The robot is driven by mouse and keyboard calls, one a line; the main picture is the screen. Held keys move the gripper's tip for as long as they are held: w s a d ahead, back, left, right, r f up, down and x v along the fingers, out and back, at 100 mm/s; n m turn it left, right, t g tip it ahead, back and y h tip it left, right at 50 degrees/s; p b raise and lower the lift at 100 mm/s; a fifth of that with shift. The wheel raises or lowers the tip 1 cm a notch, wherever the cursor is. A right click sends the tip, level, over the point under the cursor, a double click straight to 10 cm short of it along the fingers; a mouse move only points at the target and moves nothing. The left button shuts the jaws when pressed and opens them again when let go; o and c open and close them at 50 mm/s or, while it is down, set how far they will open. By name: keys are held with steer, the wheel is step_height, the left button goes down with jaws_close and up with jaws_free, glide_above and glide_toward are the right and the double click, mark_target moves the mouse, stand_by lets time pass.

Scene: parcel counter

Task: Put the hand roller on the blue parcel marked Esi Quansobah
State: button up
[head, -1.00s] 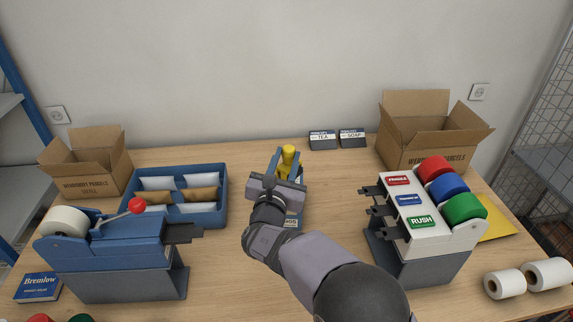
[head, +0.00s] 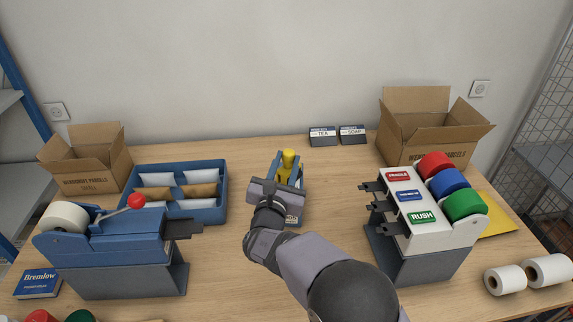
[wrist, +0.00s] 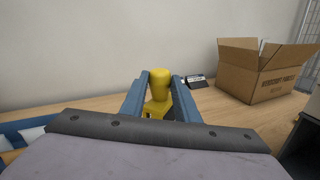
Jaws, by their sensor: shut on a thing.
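My gripper (head: 287,174) is shut on the yellow hand roller (head: 288,158) near the middle of the counter. In the wrist view the roller's upright yellow handle (wrist: 159,84) stands between my two blue fingers. The roller's lower end is hidden by my gripper.
A blue divided tray (head: 222,208) with envelopes and a blue tape dispenser (head: 120,245) stand at left. A label dispenser (head: 420,240) with red, blue and green rolls stands at right. Open cartons (head: 88,178) (head: 425,150) stand on both sides. Bare wood lies around my gripper.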

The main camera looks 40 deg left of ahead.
steer(key=shift+f, duration=0.5)
steer(key=shift+d+f, duration=0.1)
steer(key=shift+f, duration=0.1)
steer(key=o, duration=1.1)
steer(key=shift+f, duration=0.1)
steer(key=shift+r, duration=0.3)
steer(key=shift+r+p, duration=0.9)
steer(key=shift+p, duration=0.15)
steer(key=b+v, duration=0.4)
steer(key=v, duration=0.8)
steer(key=shift+f, duration=0.15)
